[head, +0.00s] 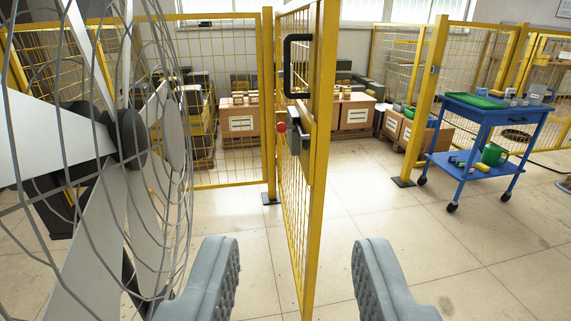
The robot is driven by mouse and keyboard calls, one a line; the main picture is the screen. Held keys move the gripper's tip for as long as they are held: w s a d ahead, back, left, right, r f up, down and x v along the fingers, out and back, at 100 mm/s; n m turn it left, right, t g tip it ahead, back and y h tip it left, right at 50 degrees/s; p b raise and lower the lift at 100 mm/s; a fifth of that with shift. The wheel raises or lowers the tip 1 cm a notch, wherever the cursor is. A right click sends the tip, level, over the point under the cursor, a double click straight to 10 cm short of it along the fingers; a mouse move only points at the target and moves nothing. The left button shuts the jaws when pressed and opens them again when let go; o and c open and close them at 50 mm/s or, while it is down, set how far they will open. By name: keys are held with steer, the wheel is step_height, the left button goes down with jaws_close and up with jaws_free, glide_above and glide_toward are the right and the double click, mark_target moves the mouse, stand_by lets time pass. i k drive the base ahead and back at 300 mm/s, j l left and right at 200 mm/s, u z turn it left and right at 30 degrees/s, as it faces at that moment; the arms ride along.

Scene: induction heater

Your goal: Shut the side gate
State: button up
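The side gate (311,180) is a yellow mesh panel standing ajar, seen nearly edge-on in the middle of the head view. It has a black handle (289,66) and a grey latch box (308,140) with a red knob (281,127). A yellow post (268,100) stands just left of it, and another post (427,95) stands across the opening to the right. My gripper (283,285) is open, with one grey padded finger on each side of the gate's lower edge in the picture. I cannot tell whether either finger touches the gate.
A large caged fan (130,140) stands close on the left. A blue trolley (487,130) with a green tray stands on the right, beyond the opening. Boxes (239,117) on pallets sit behind the fence. The tiled floor between the gate and trolley is clear.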

mark_target(322, 38)
steer(key=i+l+u, duration=0.1)
steer(key=l, duration=0.25)
steer(key=i+l+u, duration=0.15)
steer(key=i+l, duration=0.15)
steer(key=i+l+u, duration=0.1)
steer(key=l, duration=0.35)
steer(key=i+l+u, duration=0.15)
steer(key=l, duration=0.25)
steer(key=i+l+u, duration=0.1)
steer(key=i+l, duration=0.15)
steer(key=l, duration=0.15)
steer(key=i+l+u, duration=0.15)
steer(key=l, duration=0.3)
